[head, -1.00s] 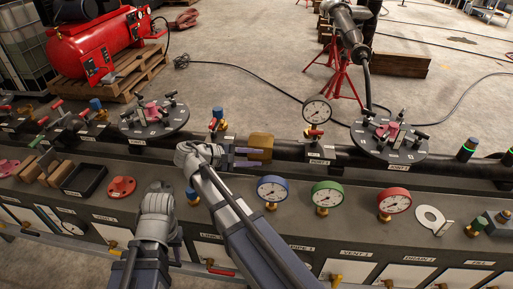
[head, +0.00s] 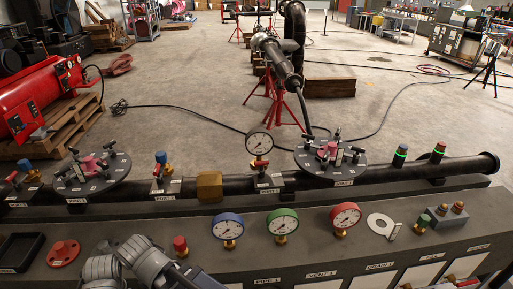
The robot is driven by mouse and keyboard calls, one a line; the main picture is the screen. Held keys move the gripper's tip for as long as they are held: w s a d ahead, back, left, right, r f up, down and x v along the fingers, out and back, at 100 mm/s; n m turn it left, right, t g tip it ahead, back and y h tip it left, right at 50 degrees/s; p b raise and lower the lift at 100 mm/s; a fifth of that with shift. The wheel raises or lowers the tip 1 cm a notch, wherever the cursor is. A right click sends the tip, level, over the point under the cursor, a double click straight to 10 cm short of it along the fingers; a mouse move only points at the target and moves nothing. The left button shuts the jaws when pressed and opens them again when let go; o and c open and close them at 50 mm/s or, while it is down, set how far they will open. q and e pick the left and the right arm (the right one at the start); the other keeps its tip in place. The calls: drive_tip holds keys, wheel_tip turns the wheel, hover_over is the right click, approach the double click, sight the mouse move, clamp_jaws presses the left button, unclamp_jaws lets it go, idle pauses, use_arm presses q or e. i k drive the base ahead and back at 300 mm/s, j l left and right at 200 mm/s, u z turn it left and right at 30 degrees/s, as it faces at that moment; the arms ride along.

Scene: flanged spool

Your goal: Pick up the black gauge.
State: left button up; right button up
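The black gauge (head: 259,143), with a white round dial and a black rim, stands upright on the black pipe (head: 225,186) in the middle of the head view. A small red lever shows just below it. Nothing touches the gauge from my arms. Only the rounded grey joints of my arms show at the bottom left, well below and left of the gauge. Neither gripper's fingers are in the picture.
On the bench front stand a blue gauge (head: 227,228), a green gauge (head: 282,223) and a red gauge (head: 345,217). A brown block (head: 209,187) sits at the pipe left of the black gauge. A round flange with clamps (head: 330,161) stands close right.

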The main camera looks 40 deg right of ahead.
sight(259, 142)
drive_tip(key=l+z, duration=0.1)
drive_tip(key=z, duration=0.35)
drive_tip(key=l+z, duration=0.15)
drive_tip(key=z, duration=0.3)
drive_tip(key=k+l, duration=0.05)
